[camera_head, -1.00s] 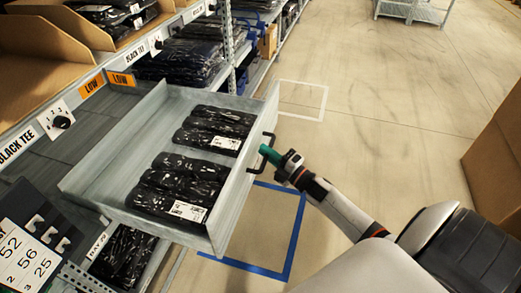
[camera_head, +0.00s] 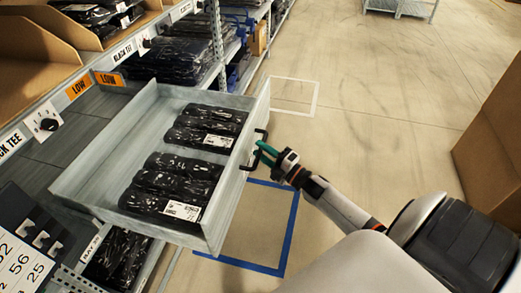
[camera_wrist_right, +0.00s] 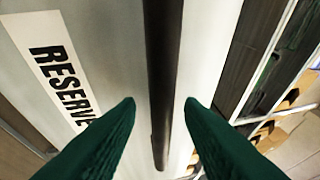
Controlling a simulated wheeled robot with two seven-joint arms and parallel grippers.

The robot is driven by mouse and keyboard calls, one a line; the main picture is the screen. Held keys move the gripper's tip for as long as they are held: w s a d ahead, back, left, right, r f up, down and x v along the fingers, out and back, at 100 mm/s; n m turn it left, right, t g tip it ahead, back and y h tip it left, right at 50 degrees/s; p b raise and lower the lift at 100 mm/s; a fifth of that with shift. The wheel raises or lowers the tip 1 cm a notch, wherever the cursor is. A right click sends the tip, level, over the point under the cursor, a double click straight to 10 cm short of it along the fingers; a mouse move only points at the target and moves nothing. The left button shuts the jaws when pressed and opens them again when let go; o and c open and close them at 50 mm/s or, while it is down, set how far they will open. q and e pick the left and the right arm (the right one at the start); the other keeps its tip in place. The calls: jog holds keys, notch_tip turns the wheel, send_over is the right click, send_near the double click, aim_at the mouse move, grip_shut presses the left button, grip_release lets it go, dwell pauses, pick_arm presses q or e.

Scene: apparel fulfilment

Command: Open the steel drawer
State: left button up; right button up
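The grey steel drawer (camera_head: 226,200) stands pulled well out of the shelf rack in the head view, with black plastic-wrapped garments (camera_head: 172,185) lying inside. Its black handle (camera_head: 248,164) is on the front panel. My right gripper (camera_head: 259,151) is at the handle, its green fingers spread. In the right wrist view, the handle bar (camera_wrist_right: 163,80) runs between the two fingertips (camera_wrist_right: 160,104), with a gap on each side. The front panel beside it carries a "RESERVE" label (camera_wrist_right: 60,75). My left gripper is not in view.
Shelves with wrapped black clothing (camera_head: 170,62) and cardboard bins (camera_head: 40,55) line the left. A blue floor outline (camera_head: 288,235) lies below the drawer's front. A cardboard box (camera_head: 490,150) stands at the right edge. The floor between is clear.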

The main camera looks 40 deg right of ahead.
jog(key=v, duration=1.1)
